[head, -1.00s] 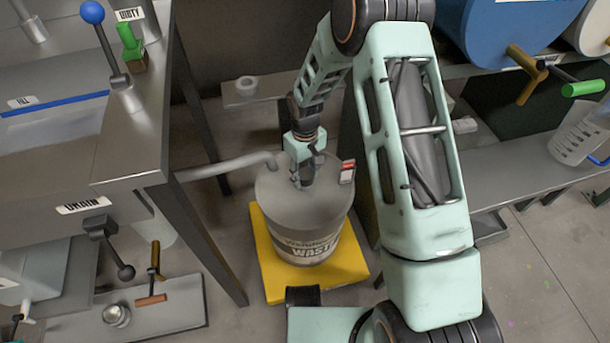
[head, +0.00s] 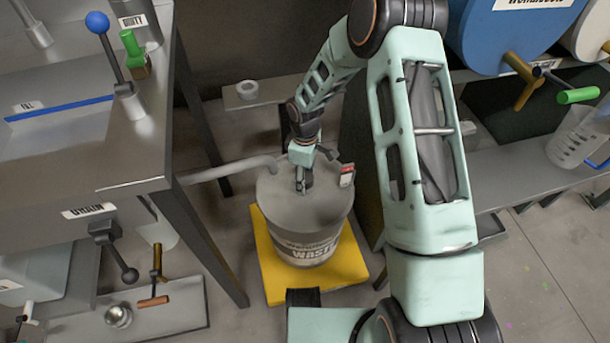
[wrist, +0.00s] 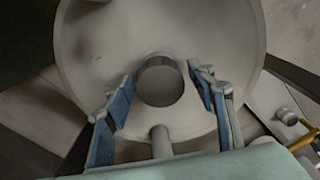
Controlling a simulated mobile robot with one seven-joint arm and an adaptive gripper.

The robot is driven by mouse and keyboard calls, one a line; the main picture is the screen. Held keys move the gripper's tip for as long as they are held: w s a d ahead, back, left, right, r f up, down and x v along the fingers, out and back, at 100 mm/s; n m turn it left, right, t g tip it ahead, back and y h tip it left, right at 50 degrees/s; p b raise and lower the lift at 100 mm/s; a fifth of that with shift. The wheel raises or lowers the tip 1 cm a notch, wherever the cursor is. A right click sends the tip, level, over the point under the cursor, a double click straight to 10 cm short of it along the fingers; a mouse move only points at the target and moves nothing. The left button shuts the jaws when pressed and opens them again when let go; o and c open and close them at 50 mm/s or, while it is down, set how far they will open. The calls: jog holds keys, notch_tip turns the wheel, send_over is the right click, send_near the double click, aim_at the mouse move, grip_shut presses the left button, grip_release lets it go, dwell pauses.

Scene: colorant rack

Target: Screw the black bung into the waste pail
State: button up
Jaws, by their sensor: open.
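The grey waste pail (head: 301,222), with "WASTE" lettered on its side, stands upright on a yellow platform (head: 352,272). My gripper (head: 303,187) points down at the middle of its lid. In the wrist view, a dark round piece (wrist: 160,82) with a paler edge sits near the lid's centre. No black bung is clearly visible elsewhere.
A grey pipe (head: 228,170) runs from the left bench to the pail. A small red-and-white piece (head: 346,176) is at the pail's right rim. The metal bench (head: 75,150) stands left, a shelf (head: 520,170) right.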

jog(key=n+p, duration=0.1)
jog(key=n, duration=0.3)
jog(key=shift+r+n, duration=0.1)
jog(key=shift+n, duration=0.2)
jog(key=n+p, duration=0.1)
jog(key=n, duration=0.1)
jog(key=shift+n, duration=0.3)
jog(key=shift+c, duration=0.4)
